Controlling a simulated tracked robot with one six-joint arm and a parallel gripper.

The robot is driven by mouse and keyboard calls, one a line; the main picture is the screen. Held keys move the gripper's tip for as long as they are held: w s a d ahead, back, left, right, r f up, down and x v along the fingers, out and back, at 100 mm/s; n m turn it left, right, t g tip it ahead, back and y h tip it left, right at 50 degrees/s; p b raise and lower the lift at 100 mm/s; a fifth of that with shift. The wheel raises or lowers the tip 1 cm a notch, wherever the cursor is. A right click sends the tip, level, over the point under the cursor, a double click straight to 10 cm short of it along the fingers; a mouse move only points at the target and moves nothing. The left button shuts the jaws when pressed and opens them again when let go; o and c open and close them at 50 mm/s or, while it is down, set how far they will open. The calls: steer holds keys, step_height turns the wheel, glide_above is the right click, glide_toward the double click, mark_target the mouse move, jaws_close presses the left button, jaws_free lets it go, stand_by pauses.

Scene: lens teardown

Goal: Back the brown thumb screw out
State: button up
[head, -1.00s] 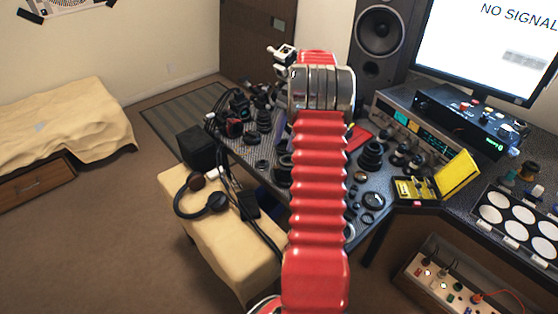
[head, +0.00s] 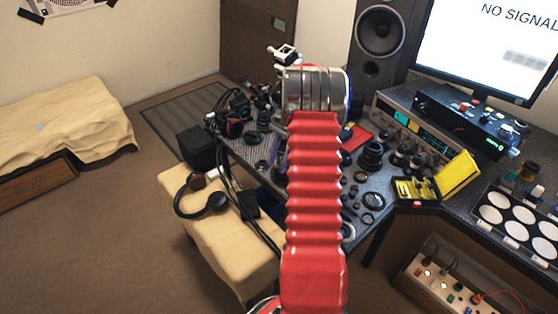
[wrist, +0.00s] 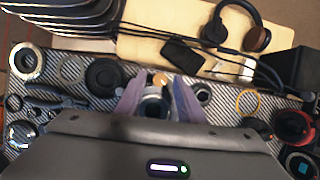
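In the wrist view my gripper (wrist: 158,88) points at the desk with its two purple-grey fingers apart. A dark cylindrical part with a pale ring (wrist: 154,105) shows in the gap between them; I cannot tell whether the fingers touch it. A small brown-orange round piece (wrist: 160,79) lies just beyond the fingertips and may be the brown thumb screw; its shape is too small to make out. In the head view my red arm hides the fingers and the spot beneath them.
Loose rings, lens parts and pliers (wrist: 55,103) lie left of the gripper. An orange ring (wrist: 248,101) and camera parts (wrist: 292,126) lie right. Headphones (head: 203,203) and cables rest on the cream bench (head: 215,245). A yellow case (head: 458,178) stands open on the desk.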

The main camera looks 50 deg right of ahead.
jaws_close()
steer(key=shift+w+n+g, duration=0.1)
steer(key=shift+n+g, duration=0.5)
steer(key=shift+n, duration=1)
steer(key=shift+o, duration=0.5)
jaws_free()
steer(key=shift+r, duration=0.15)
steer(key=v, duration=1.3)
steer(key=shift+d+r, duration=0.15)
steer(key=shift+r, duration=0.05)
